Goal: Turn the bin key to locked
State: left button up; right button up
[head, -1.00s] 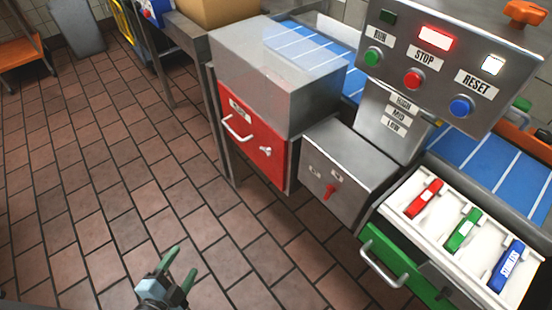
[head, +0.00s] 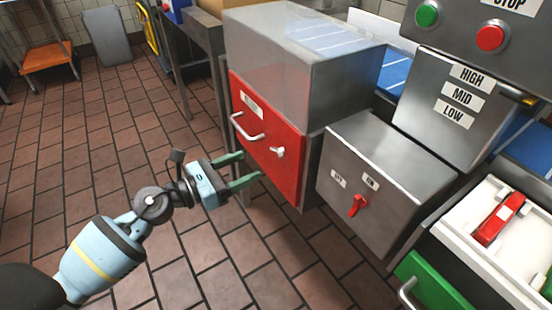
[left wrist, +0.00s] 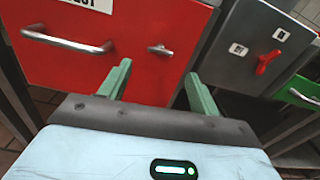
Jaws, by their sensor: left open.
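The red reject bin front (head: 262,140) is set in a grey steel housing and looks closed. Its small silver key (head: 278,152) sits right of the bar handle (head: 247,128); in the left wrist view the key (left wrist: 160,50) lies roughly horizontal. My left gripper (head: 252,167) is open and empty, in front of the bin and a little below the key, apart from it. Its two green fingers point at the red front in the left wrist view (left wrist: 157,85). My right gripper is not in view.
A grey box with a red switch (head: 357,206) stands right of the bin. A green drawer (head: 432,284) and a white tray with a red holder (head: 497,220) are at the lower right. The tiled floor (head: 110,150) is clear on the left.

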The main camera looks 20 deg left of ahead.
aim_at(278, 152)
pick_arm(q)
jog(key=x, duration=0.7)
jog(key=shift+w+d, duration=0.2)
jog(key=shift+w, duration=0.1)
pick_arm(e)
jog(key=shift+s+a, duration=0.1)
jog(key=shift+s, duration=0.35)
pick_arm(q)
jog(key=c, duration=1)
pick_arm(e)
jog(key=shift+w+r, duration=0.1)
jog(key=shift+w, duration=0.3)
